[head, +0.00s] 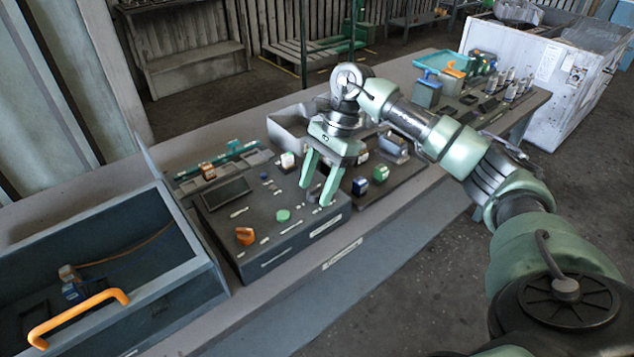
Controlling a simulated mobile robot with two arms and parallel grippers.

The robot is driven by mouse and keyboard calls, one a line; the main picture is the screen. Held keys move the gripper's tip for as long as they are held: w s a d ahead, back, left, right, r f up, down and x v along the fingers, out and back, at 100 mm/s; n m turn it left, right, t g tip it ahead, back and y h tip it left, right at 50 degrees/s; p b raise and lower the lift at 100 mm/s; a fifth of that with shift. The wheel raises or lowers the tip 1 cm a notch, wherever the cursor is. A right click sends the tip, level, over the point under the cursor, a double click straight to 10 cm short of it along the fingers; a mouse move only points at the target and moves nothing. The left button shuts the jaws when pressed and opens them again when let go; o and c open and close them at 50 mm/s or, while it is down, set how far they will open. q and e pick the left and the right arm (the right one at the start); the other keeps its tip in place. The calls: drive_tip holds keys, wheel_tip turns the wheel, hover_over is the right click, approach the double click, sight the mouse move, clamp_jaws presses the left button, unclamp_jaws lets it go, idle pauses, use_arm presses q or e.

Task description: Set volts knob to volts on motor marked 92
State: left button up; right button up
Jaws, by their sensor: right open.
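A dark control box (262,228) with a sloped top stands on the bench. On it are an orange knob (245,236), a green knob (283,215), a dark rectangular display (226,193) and several small pale labels. The lettering is too small to read, so I cannot tell which knob is volts. My right gripper (314,195) points down over the right end of the box, open and empty, its fingers hiding part of the top. Small motor-like parts, one blue (360,186) and one green (380,173), sit right of the box. No 92 is legible. My left gripper is out of view.
A grey open bin (200,255) with an orange handle (78,317) stands at the left, holding a small part and a cord. Farther right are bins and bottles (511,92) on the bench. The front bench edge is clear.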

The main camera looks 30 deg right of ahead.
drive_tip(key=c, duration=0.9)
clamp_jaws()
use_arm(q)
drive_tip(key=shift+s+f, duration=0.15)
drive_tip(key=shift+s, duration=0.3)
